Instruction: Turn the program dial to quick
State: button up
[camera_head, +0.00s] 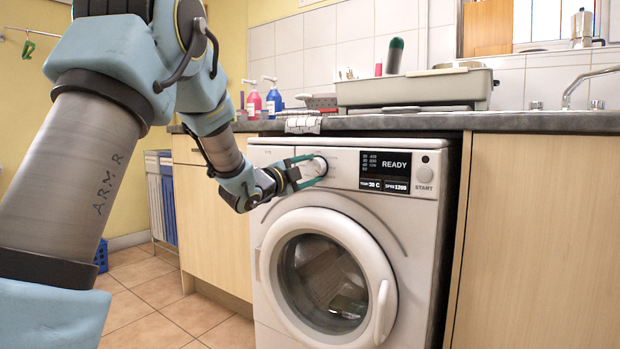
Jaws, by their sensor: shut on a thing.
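The program dial (320,166) is a round white knob on the front panel of the white washing machine (262,155), left of the display. My gripper (308,170) reaches it from the left, with its green-tipped fingers around the dial, shut on it. The fingers hide part of the dial, and its pointer and markings are too small to read. The display (385,171) reads READY, with 30 C and 1200 below. The start button (424,174) is at the right of the panel.
The round door (322,275) of the machine is closed below the panel. A grey worktop (450,121) runs above, with a checked cloth (303,125) over its edge, soap bottles (253,101) and a large tray (410,90).

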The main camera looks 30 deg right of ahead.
jog(key=shift+m, duration=0.4)
jog(key=o, duration=1.4)
jog(key=p+v, duration=0.1)
jog(key=v, duration=0.9)
jog(key=shift+s+a, duration=0.2)
jog(key=shift+a, duration=0.15)
jog(key=shift+w, duration=0.1)
